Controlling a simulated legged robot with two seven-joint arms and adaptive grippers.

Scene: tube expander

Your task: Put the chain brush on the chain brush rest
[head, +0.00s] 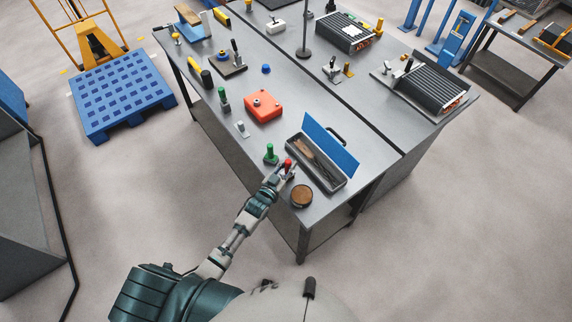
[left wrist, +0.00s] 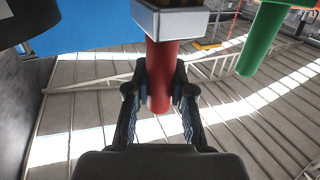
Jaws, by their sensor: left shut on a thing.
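My left gripper (head: 284,172) is shut on a red handle (head: 288,164) near the front corner of the workbench. In the left wrist view the fingers (left wrist: 158,100) close on both sides of this red handle (left wrist: 160,75), and a silver metal block (left wrist: 170,20) sits at its end. I take this to be the chain brush; its bristles are hard to make out. A green-handled tool (head: 270,153) stands upright just left of it, and its green handle (left wrist: 262,38) shows in the wrist view. A small grey stand (head: 242,129) is farther left; I cannot tell whether it is the chain brush rest. My right gripper is not seen.
An open grey case (head: 332,184) with a blue lid (head: 330,145) lies right of the gripper. A round brown-topped tin (head: 302,196) stands close in front. An orange box (head: 263,107) lies farther back. Bare grey bench top (head: 330,105) extends behind the case.

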